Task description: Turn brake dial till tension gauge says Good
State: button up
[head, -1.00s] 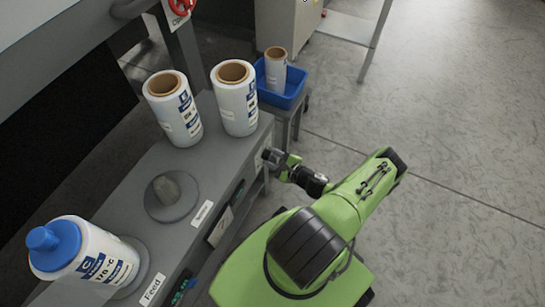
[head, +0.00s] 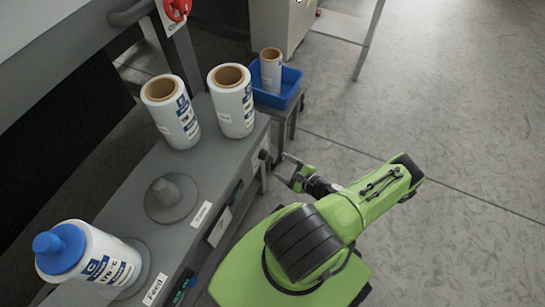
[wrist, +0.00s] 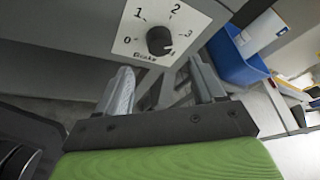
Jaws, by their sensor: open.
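The brake dial (wrist: 160,41) is a round black knob on a white plate with a scale from 0 to 4, on the grey front panel. A faint light mark on it seems to point lower right, near the 4. In the head view, the dial (head: 263,155) sits on the bench front below the film rolls. My gripper (wrist: 162,88) is open and empty, its two fingers apart below the knob and not touching it. In the head view, my gripper (head: 286,168) is just right of the panel. I cannot make out the tension gauge's reading.
Two film rolls (head: 171,110) (head: 231,100) stand on the bench (head: 120,196). A capped roll (head: 88,255) stands on the left spindle; another spindle (head: 170,198) is bare. A blue bin (head: 278,95) holding a roll is behind. The floor on the right is clear.

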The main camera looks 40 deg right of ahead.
jog(key=p+v, duration=0.1)
jog(key=v, duration=0.7)
